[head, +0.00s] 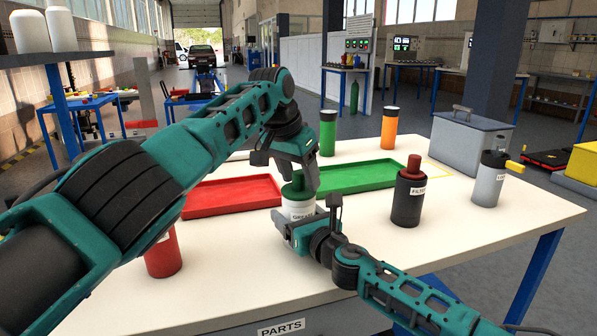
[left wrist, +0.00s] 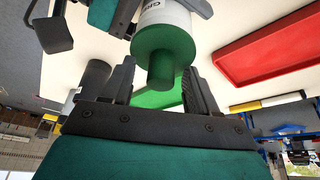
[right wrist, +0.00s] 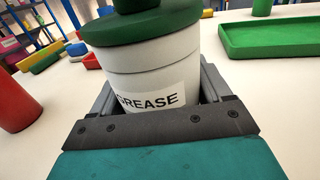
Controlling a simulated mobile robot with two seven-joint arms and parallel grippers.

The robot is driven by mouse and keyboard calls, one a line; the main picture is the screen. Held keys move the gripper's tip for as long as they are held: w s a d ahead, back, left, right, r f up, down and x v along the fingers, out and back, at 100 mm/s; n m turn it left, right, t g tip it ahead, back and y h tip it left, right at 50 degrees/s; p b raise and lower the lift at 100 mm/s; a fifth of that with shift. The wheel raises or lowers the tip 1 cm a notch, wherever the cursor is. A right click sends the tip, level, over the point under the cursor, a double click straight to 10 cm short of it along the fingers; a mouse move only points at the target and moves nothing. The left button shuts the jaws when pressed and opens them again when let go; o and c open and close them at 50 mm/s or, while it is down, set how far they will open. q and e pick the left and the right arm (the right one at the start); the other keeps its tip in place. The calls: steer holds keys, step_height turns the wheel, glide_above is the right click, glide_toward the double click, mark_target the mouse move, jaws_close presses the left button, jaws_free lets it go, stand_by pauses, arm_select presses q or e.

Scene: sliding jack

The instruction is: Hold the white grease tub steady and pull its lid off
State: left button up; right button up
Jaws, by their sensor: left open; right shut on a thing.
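The white grease tub (head: 299,209) stands on the white table, with its label partly readable. Its dark green lid (head: 297,189) with a round knob sits on top. In the right wrist view the tub (right wrist: 150,70) fills the space between my right gripper's fingers (right wrist: 160,100), which are shut on its body below the lid (right wrist: 140,28). My left gripper (head: 290,170) is above the tub, pointing down. In the left wrist view its open fingers (left wrist: 160,85) stand either side of the lid's knob (left wrist: 161,75), apart from it.
A red tray (head: 232,196) and a green tray (head: 357,177) lie behind the tub. A black filter bottle (head: 408,200), a grey can (head: 488,182) and a grey box (head: 470,140) stand to the right. A red cylinder (head: 163,256) is at front left.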

arm_select(q)
steer(key=shift+c, duration=0.4)
steer(key=c, duration=0.9)
steer(key=o, duration=1)
steer(key=v, duration=1.3)
steer(key=shift+r, duration=0.35)
steer(key=x, duration=1.2)
